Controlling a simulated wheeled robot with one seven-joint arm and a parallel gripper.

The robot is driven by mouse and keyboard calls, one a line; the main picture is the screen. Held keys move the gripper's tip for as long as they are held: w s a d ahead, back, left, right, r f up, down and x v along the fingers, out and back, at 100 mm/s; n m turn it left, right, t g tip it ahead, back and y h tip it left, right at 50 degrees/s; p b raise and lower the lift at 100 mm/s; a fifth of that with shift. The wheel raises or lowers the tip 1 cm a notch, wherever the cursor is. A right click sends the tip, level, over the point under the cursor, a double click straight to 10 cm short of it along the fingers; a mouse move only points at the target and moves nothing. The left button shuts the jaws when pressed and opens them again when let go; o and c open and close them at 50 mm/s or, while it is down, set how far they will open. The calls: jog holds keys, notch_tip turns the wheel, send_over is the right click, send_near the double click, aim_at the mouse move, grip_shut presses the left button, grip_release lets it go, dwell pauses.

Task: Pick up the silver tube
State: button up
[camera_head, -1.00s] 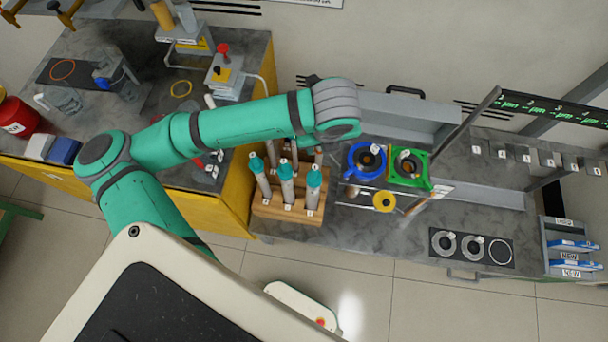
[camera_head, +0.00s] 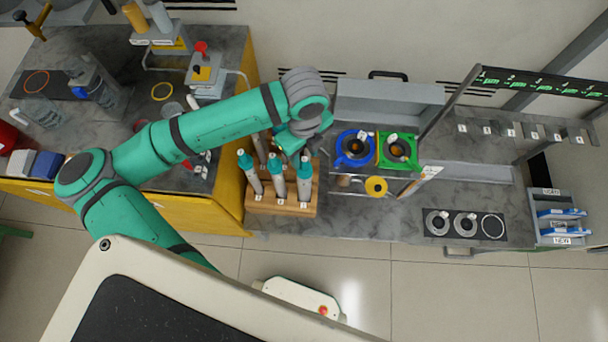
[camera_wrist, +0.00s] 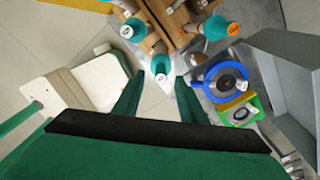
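Several silver tubes with teal caps stand in a wooden rack (camera_head: 285,209) at the bench's left end in the head view. Three front tubes show clearly: a left tube (camera_head: 255,183), a middle tube (camera_head: 280,185) and a right tube (camera_head: 304,188). I cannot tell which one the task means. My gripper (camera_wrist: 160,77) is open and empty in the wrist view. It points down over the rack, with a teal cap (camera_wrist: 160,63) showing beyond and between its fingertips. Another cap (camera_wrist: 131,31) lies to its left. In the head view my wrist hides the rack's back part.
A blue holder (camera_head: 344,160) and a green holder (camera_head: 411,150) stand close to the rack's right. A grey box (camera_head: 385,105) is behind them. A yellow cabinet (camera_head: 228,190) borders the rack's left.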

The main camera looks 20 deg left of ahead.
aim_at(304, 159)
jog(key=shift+f, duration=2)
jog(key=shift+c, duration=0.4)
grip_shut()
jog(key=shift+r, duration=0.15)
